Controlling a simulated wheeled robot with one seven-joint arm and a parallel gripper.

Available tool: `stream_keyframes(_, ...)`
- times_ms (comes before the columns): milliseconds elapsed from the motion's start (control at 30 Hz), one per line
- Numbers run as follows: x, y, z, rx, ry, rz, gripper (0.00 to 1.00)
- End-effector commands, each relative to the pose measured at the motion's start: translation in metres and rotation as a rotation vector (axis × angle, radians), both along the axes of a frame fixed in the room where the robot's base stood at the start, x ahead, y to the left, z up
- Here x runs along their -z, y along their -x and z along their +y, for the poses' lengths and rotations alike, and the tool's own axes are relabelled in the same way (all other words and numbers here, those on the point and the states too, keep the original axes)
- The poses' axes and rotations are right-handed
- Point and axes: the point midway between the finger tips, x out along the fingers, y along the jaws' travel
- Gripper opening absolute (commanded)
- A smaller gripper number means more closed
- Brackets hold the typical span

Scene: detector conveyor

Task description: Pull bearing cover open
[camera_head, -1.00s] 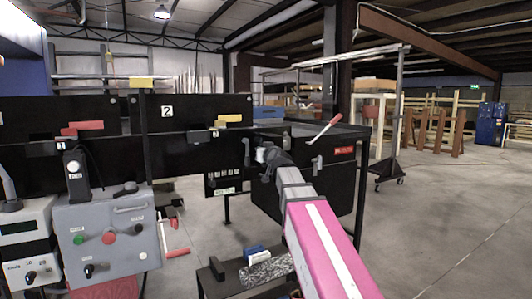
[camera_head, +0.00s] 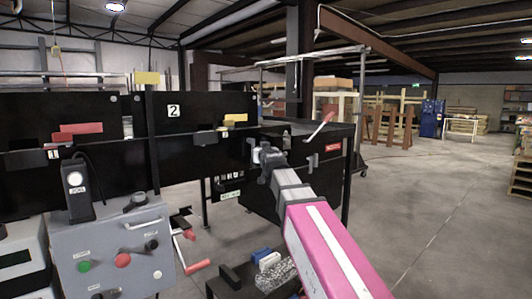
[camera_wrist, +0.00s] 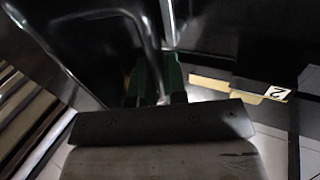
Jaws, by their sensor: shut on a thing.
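My gripper (camera_head: 263,157) is at the right end of the black panel marked 2 (camera_head: 200,150), by the corner of a black box-like housing (camera_head: 283,205). In the wrist view my gripper's dark green fingers (camera_wrist: 156,80) are close together, shut on a bent metal handle (camera_wrist: 146,30). The handle loops up and left from the fingers in front of a dark surface (camera_wrist: 95,45). I take this for the bearing cover's handle, but the cover's outline is not clear. The grip point is partly hidden behind my wrist in the head view.
A grey control box (camera_head: 112,245) with green and red buttons stands at the lower left. A red-handled crank (camera_head: 196,266) and a red-handled lever (camera_head: 321,130) stick out nearby. A low stand with a blue block (camera_head: 261,255) is below my arm. Open floor (camera_head: 440,200) lies right.

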Motion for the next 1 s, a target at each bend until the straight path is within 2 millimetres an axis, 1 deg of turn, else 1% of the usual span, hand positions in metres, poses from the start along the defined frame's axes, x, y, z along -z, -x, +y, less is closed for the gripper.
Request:
stream_keyframes(433,0.001,0.001,0.002,0.001,0.006,0.001,0.00)
stream_keyframes(467,0.001,0.001,0.002,0.001,0.006,0.001,0.19)
stream_keyframes(500,0.001,0.001,0.002,0.001,0.006,0.001,0.21)
stream_keyframes(833,0.000,0.003,0.002,0.000,0.003,0.000,0.21)
stream_keyframes(1000,0.001,0.016,-0.002,0.000,0.002,0.000,0.21)
